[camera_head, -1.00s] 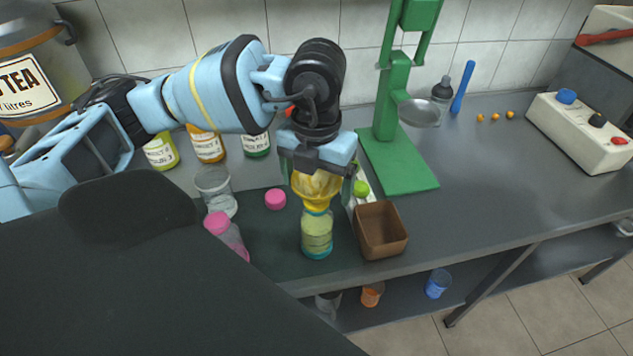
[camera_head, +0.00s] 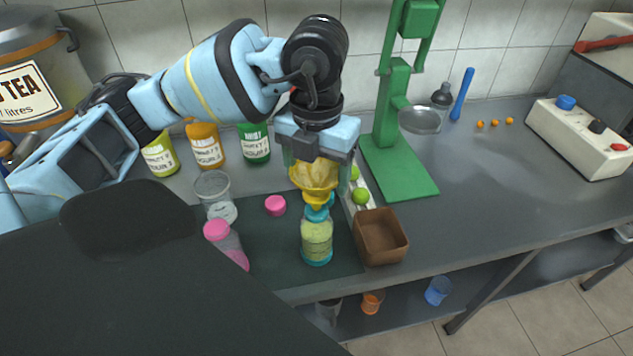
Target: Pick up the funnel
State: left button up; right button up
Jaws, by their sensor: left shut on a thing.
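The yellow funnel (camera_head: 315,181) is in the middle of the head view, upright with its spout pointing down. My left gripper (camera_head: 317,158) comes from above and is shut on the funnel's upper part; its fingers partly cover the rim. The spout's tip is at the mouth of a bottle (camera_head: 317,237) with a teal top and base and pale yellow-green content. I cannot tell whether the tip is just above the mouth or slightly in it. My right gripper is not in view.
A brown box (camera_head: 380,238) stands right of the bottle. The green press (camera_head: 400,165) stands behind right.

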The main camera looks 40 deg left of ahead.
pick_arm(q)
jog(key=s+d+r, duration=0.1)
jog(key=s+d, duration=0.9)
jog(key=d, duration=0.2)
jog(key=shift+s+r, duration=0.15)
jog(key=shift+s, duration=0.15)
